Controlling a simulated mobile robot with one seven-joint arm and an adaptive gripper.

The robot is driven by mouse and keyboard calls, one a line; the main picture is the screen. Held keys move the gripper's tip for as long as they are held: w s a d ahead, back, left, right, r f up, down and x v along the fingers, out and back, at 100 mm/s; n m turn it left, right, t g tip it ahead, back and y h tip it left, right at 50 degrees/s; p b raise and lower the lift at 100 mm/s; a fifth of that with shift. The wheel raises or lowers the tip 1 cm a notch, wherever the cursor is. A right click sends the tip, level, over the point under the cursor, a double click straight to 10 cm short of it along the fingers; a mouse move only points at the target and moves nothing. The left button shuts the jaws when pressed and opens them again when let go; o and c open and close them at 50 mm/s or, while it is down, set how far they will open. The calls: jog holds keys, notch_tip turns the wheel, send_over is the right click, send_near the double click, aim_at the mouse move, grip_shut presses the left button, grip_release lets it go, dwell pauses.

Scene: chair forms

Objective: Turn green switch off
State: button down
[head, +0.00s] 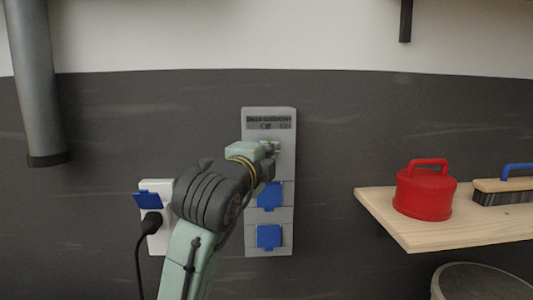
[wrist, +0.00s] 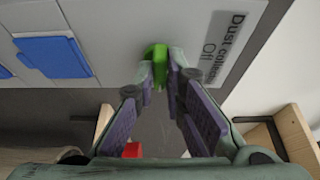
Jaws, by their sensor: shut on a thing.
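The green switch (wrist: 157,62) sits on a light grey panel (head: 285,170) labelled "Dust collector" with "Off" and "On" marks. In the wrist view my gripper (wrist: 159,75) is at the switch, its two fingertips closed on the green knob from either side. In the head view my gripper (head: 270,148) reaches the upper part of the panel, just below the label, and covers most of the switch. Which way the switch is turned cannot be told. The label (wrist: 222,45) also shows in the wrist view.
Two blue socket covers (head: 269,237) are on the panel below my gripper. A white socket (head: 157,240) with a black plug is at left. A wooden shelf (head: 440,235) at right holds a red canister (head: 425,193) and a brush (head: 505,190). A grey pipe (head: 33,80) hangs at upper left.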

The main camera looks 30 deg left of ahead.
jog(key=shift+f+b, duration=0.15)
jog(key=shift+b, duration=0.2)
jog(key=shift+f+n+t+b, duration=0.1)
jog(key=shift+n+t+b, duration=0.2)
jog(key=shift+n+b, duration=0.35)
jog(key=n+y+b, duration=0.2)
jog(key=n+y, duration=0.1)
jog(key=n, duration=0.4)
jog(key=n+y+b, duration=0.2)
jog(key=n+y, duration=0.1)
jog(key=n, duration=0.3)
jog(key=n+y+b, duration=0.2)
jog(key=n, duration=0.5)
jog(key=shift+w+d+f+n+y, duration=0.25)
jog(key=shift+w+d+n+y, duration=0.05)
jog(key=shift+d+n+y, duration=0.1)
jog(key=shift+n, duration=0.35)
jog(key=c, duration=1.7)
grip_release()
jog(key=shift+o, duration=0.2)
